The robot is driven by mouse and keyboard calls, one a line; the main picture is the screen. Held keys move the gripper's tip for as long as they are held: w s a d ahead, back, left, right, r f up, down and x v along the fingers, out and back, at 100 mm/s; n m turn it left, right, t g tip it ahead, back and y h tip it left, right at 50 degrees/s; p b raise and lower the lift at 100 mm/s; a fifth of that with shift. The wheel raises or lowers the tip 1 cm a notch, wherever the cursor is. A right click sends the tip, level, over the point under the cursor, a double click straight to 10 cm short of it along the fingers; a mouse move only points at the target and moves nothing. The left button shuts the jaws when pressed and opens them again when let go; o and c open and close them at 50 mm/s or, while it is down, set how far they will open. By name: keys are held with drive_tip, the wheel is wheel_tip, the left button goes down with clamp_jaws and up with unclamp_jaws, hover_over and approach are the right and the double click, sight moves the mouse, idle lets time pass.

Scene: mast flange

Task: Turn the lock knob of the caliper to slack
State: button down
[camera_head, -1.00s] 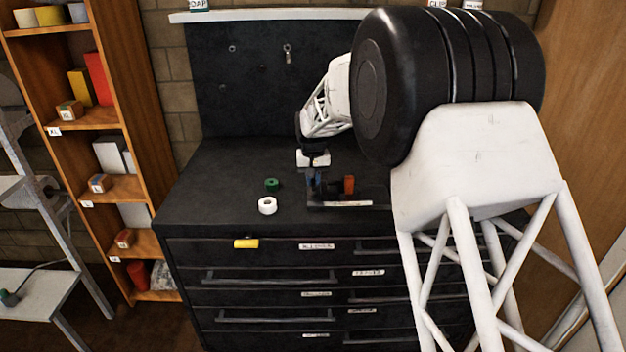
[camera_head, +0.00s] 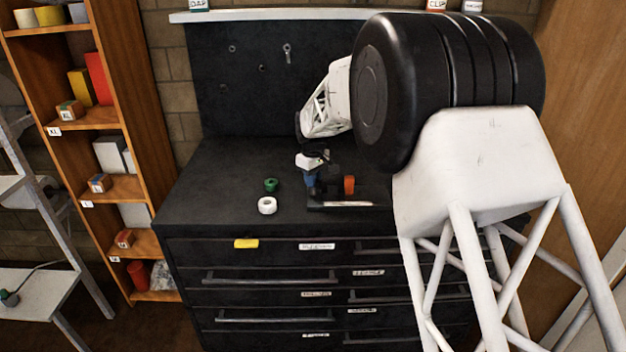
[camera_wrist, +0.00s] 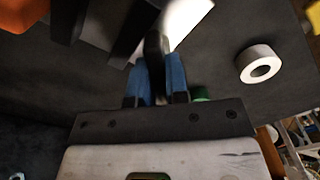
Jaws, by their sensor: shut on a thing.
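My gripper (camera_head: 311,182) is low over the black bench top, at the left end of a dark fixture with a pale front strip (camera_head: 345,204). In the wrist view, its blue fingers (camera_wrist: 158,75) are shut on a narrow dark part (camera_wrist: 154,48), which I take to be the lock knob. The caliper itself cannot be clearly told apart; dark bars (camera_wrist: 128,32) and a pale surface (camera_wrist: 182,22) lie beyond the fingertips. How far the knob is turned cannot be read.
A white ring (camera_head: 267,205) and a green round piece (camera_head: 271,185) lie on the bench left of the gripper. The black pegboard (camera_head: 265,80) rises behind. The bench's left part (camera_head: 215,180) is mostly clear. A yellow tag (camera_head: 246,244) is on the drawer front.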

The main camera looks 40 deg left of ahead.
idle(0.4)
drive_tip(key=c, duration=1.1)
unclamp_jaws()
drive_tip(key=shift+r, duration=0.1)
drive_tip(key=shift+r, duration=3.85)
